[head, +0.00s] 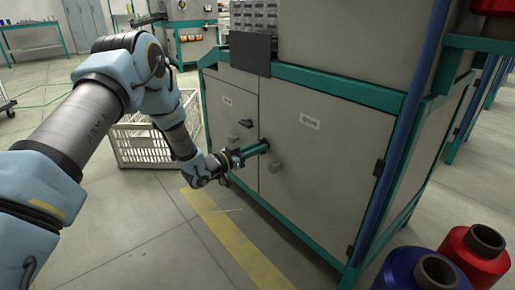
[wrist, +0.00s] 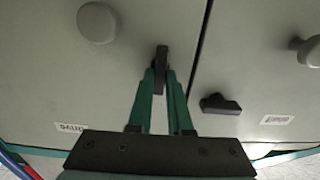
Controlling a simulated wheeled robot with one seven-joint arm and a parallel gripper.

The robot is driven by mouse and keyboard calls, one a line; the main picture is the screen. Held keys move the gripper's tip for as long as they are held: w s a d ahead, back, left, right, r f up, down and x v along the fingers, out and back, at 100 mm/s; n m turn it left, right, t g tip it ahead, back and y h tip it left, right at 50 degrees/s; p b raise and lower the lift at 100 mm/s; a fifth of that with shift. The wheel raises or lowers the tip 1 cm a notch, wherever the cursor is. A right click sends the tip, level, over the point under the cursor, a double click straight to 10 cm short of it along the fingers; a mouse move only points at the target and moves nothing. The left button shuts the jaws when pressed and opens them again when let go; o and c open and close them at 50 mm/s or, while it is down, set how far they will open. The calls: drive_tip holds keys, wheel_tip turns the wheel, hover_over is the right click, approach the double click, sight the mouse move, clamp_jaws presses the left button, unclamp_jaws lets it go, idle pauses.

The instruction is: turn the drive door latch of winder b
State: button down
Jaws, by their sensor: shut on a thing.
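The drive door (head: 325,170) is the pale grey right-hand door of the cabinet and carries a "DRIVE" label (head: 310,121). My gripper (head: 262,147) is at this door's left edge, near the gap between the doors. In the wrist view its green fingers (wrist: 161,78) are shut on the black drive door latch (wrist: 162,58). The latch stands lengthwise, roughly along the door gap. The fingers hide part of it, and in the head view they hide most of it. The door looks closed. I cannot read which winder this is.
The neighbouring door has its own black latch (wrist: 220,104), lying crosswise, and a round knob (head: 232,139). The drive door's knob (head: 275,166) is close by my gripper. A white crate (head: 140,147) stands left of the cabinet. Spools (head: 475,255) stand at lower right.

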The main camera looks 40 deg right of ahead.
drive_tip(key=shift+n+p, duration=0.35)
drive_tip(key=shift+n, duration=0.05)
drive_tip(key=n+p, duration=0.1)
drive_tip(key=n, duration=0.4)
drive_tip(key=n+p, duration=0.1)
drive_tip(key=n, duration=0.5)
drive_tip(key=n+p, duration=0.2)
drive_tip(key=n, duration=0.3)
drive_tip(key=shift+w+f+n, duration=0.3)
drive_tip(key=shift+f+n, duration=0.05)
drive_tip(key=shift+n, duration=0.35)
drive_tip(key=c, duration=0.8)
unclamp_jaws()
drive_tip(key=shift+c, duration=0.2)
drive_tip(key=a+p, duration=0.2)
drive_tip(key=a, duration=0.8)
drive_tip(key=shift+w+a, duration=0.3)
drive_tip(key=shift+a, duration=0.1)
